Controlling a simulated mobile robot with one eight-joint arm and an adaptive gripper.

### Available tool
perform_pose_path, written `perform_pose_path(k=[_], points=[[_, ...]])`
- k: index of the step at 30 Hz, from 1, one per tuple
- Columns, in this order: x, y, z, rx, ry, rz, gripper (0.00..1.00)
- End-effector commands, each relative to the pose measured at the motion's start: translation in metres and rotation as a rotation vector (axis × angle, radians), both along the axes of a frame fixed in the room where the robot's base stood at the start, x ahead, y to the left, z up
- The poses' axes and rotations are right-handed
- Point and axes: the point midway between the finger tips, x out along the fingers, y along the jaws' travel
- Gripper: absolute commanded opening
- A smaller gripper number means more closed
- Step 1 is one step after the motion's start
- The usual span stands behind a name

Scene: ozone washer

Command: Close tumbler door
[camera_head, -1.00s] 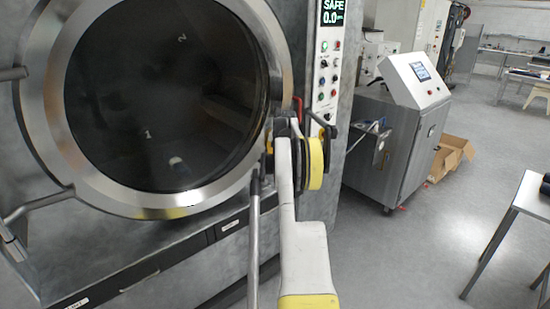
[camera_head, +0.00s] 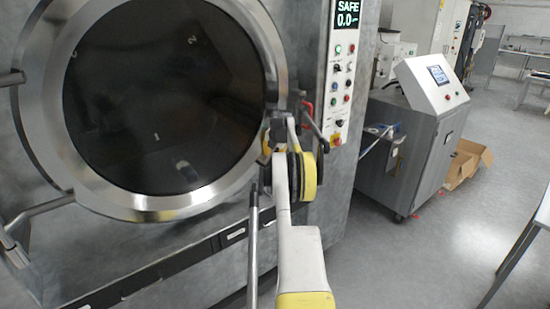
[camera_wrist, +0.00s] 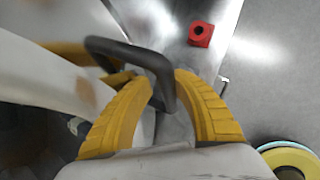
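The tumbler door (camera_head: 145,205) is a round metal ring with a dark glass centre, on the left in the head view. It lies in front of the machine's grey face, and I cannot tell how wide a gap is left at its right edge. My gripper (camera_head: 275,132) is at the door's right rim, partly hidden by my arm. In the wrist view my gripper (camera_wrist: 164,84) has its two yellow fingers around a dark looped door handle (camera_wrist: 125,50). The fingertips close in on the handle bar from both sides.
A control panel (camera_head: 344,75) with buttons and a "SAFE" display is right of the door. A red part (camera_wrist: 201,34) with a hole shows in the wrist view. A grey console cabinet (camera_head: 410,150) stands farther right. The floor between is clear.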

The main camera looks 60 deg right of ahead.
Motion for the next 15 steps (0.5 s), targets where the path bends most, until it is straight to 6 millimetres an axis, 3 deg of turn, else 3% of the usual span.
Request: perform_pose_path(k=[1,2,15], points=[[0.0049,0.0039,0.0013,0.004,-0.002,0.006,0.3],[0.0049,0.004,0.0012,0.004,-0.002,0.006,0.38],[0.0011,0.0071,0.0084,0.005,0.0,0.007,0.38]])
